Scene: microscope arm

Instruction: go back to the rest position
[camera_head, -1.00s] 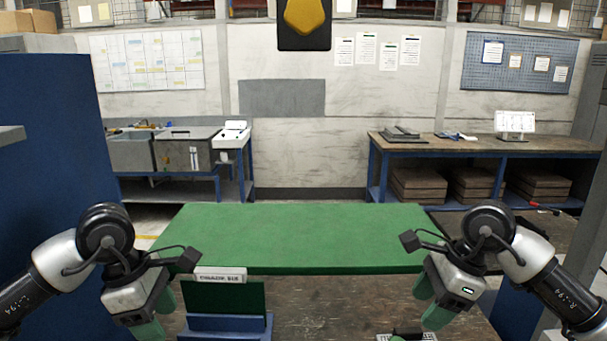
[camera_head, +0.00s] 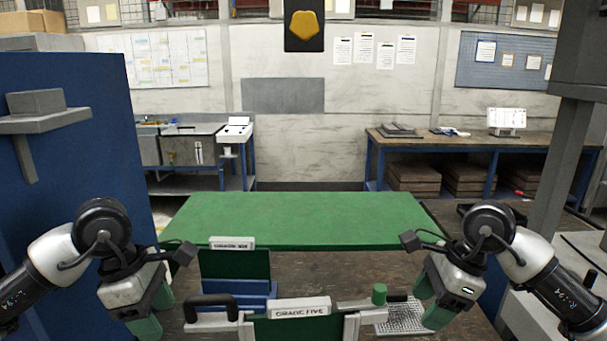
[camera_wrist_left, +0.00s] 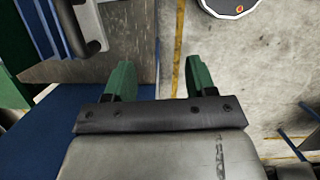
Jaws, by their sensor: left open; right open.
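My left gripper (camera_head: 152,312) hangs at the left of the head view, in front of the blue panel.
Between the grippers stand a labelled green holder (camera_head: 300,309), a black handle (camera_head: 211,304) and a blue slotted rack (camera_head: 240,288). A tall blue panel (camera_head: 75,150) rises at left. A grey post (camera_head: 568,150) stands at right. The green top is bare.

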